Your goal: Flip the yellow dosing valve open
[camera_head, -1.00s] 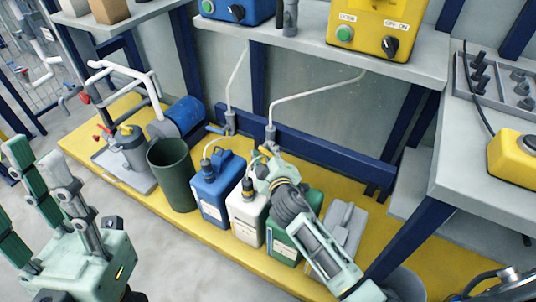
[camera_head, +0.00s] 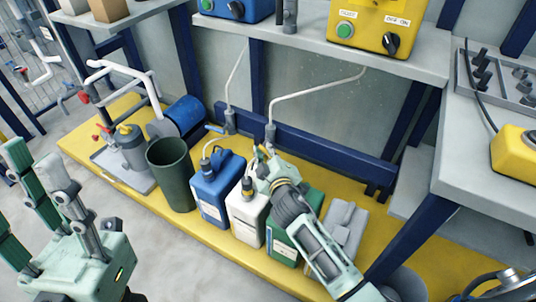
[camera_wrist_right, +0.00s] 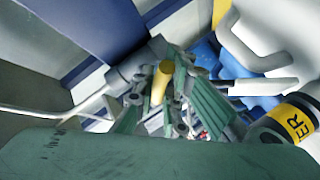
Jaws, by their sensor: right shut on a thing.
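The yellow dosing valve's lever (camera_wrist_right: 162,82) shows in the right wrist view, between my right gripper's fingers (camera_wrist_right: 168,100). The grey valve body (camera_wrist_right: 145,62) on its pipe is just behind it. In the head view my right gripper (camera_head: 264,158) is at the lower end of the right-hand pipe, above the white canister, and largely covers the valve. It is shut on the yellow lever. Which way the lever points is hard to tell. My left gripper (camera_head: 32,160) is open and empty at the left, away from the valve.
A blue canister (camera_head: 212,192), a white canister (camera_head: 243,222) and a green canister (camera_head: 308,205) stand close below my right gripper. A blue-handled valve (camera_head: 215,129) is to its left. A dark green bin (camera_head: 170,178) stands farther left. A blue beam (camera_head: 330,150) runs behind.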

